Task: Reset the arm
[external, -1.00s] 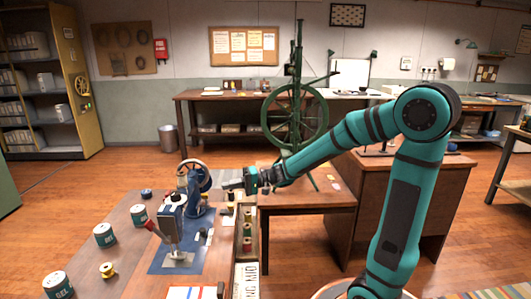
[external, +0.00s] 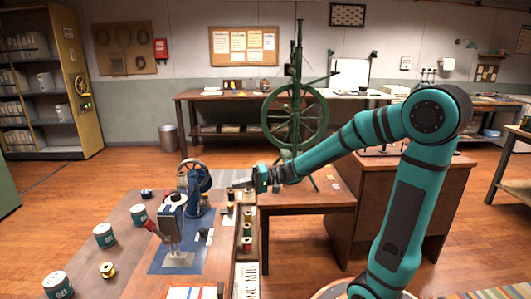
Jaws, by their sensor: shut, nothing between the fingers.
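My arm (external: 355,140) is teal with black joints and rises from the lower right in the external view. It bends at the elbow and reaches down to the left. My gripper (external: 236,184) is at its end, shut and empty. It hangs over the gap between the left workbench and the wooden table, above the row of spools. The blue hand-cranked machine (external: 190,205) stands on the left bench just left of the gripper, apart from it.
Several labelled tins (external: 104,235) and a yellow spool (external: 107,270) stand on the left workbench (external: 127,275). A row of thread spools (external: 247,230) runs along its right edge. A green wheel stand (external: 297,115) rises behind the wooden table (external: 305,203). Open floor lies behind the left bench.

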